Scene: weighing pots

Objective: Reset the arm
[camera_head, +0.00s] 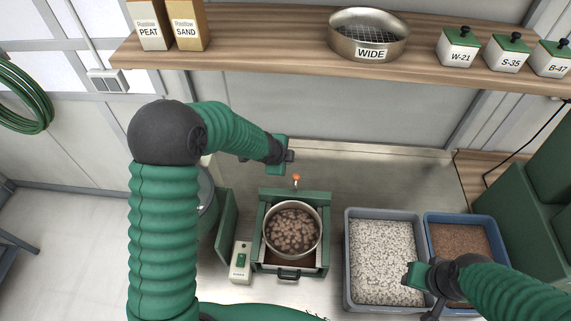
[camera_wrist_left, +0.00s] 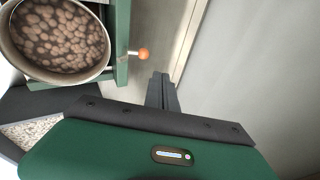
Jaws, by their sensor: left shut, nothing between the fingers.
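My left gripper (camera_head: 288,156) is shut and empty. It hangs in the air behind the green stand (camera_head: 259,228), near the lever with an orange knob (camera_head: 296,177). In the left wrist view its closed fingers (camera_wrist_left: 162,88) point toward the bench, and the orange knob (camera_wrist_left: 144,54) is beside them. A metal pot (camera_head: 266,239) with brown clay pebbles (camera_head: 292,231) sits in the green stand; the pot (camera_wrist_left: 103,62) also shows in the left wrist view. My right gripper (camera_head: 418,283) is over the front of the grey bin; its finger gap is unclear.
A grey bin (camera_head: 346,255) of pale gravel and a blue bin (camera_head: 456,216) of brown material stand right of the stand. A switch box (camera_head: 241,262) is at its left. A wooden shelf (camera_head: 270,55) above holds bags, a WIDE sieve (camera_head: 368,37) and lidded weights (camera_head: 457,47).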

